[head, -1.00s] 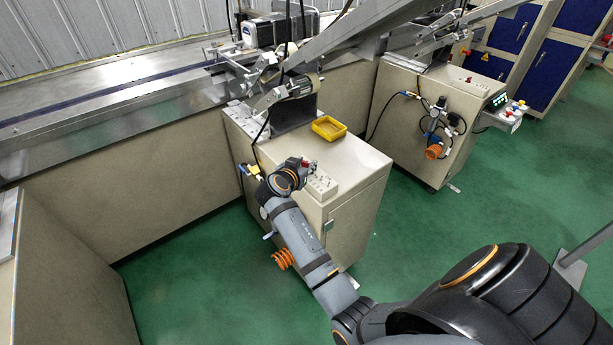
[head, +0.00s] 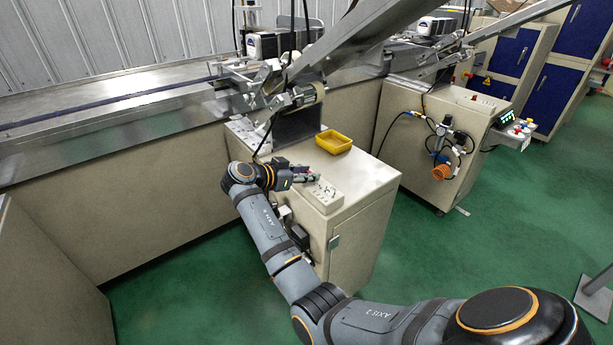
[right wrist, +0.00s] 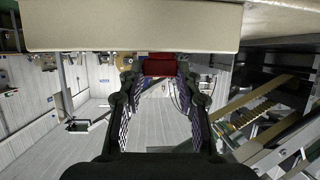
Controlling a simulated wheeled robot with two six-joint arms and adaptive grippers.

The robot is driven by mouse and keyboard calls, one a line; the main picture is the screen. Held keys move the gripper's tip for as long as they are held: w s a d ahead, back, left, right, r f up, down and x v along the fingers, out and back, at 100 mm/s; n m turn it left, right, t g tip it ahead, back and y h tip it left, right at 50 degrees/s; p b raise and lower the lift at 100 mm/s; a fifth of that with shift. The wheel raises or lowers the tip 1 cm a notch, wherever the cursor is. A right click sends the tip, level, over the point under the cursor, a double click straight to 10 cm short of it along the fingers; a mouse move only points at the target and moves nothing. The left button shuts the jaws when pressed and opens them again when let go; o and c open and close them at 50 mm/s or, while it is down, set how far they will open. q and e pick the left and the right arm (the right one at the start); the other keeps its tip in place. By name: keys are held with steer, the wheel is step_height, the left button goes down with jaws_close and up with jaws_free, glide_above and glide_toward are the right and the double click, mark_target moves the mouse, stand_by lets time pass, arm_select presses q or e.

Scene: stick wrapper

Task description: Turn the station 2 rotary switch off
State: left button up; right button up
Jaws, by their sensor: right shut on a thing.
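A red switch knob (right wrist: 158,65) sits between the fingertips of my right gripper (right wrist: 160,77) in the right wrist view. My right gripper (head: 304,174) reaches low over the cabinet top in the head view and is shut on this red knob, with a finger on each side. The gripper mostly hides the knob in the head view, and its off or on position cannot be told. A small white control box (head: 325,195) with several small controls stands on the cabinet (head: 357,215) just right of the gripper. My left gripper is not in view.
A yellow tray (head: 333,141) lies behind the gripper on the cabinet top. A motor and metal conveyor parts (head: 300,97) rise at the back. A second cabinet (head: 402,137) with hoses stands to the right.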

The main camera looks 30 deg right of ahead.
steer(key=shift+f, duration=0.15)
steer(key=o, duration=1.2)
steer(key=shift+c, duration=0.2)
step_height(320, 180, up, 10)
